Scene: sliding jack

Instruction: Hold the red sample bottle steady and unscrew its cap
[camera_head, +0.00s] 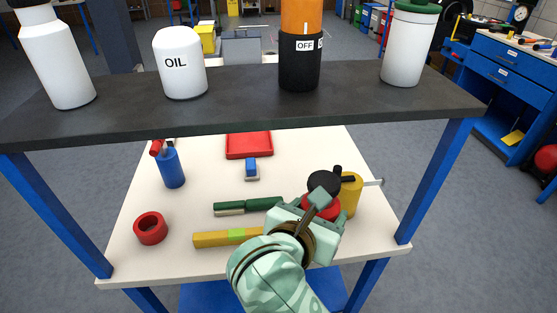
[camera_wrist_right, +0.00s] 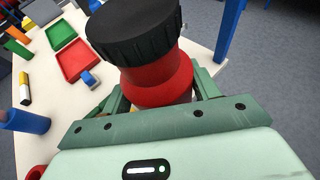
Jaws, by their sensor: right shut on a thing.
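The red sample bottle (camera_head: 328,207) stands near the right side of the white lower table. Its wide black ribbed cap (camera_head: 323,183) is on top. In the right wrist view the red bottle (camera_wrist_right: 162,78) is between the green fingers of my right gripper (camera_wrist_right: 162,98), and the black cap (camera_wrist_right: 135,32) sits above them. My right gripper (camera_head: 312,212) is shut on the bottle below the cap. The bottle's lower part is hidden by the gripper. My left gripper is in neither view.
A dark shelf (camera_head: 240,112) on blue posts spans above the table, carrying white bottles and an OFF-labelled black-and-orange thing (camera_head: 300,62). A yellow cylinder (camera_head: 351,194) stands close beside the bottle.

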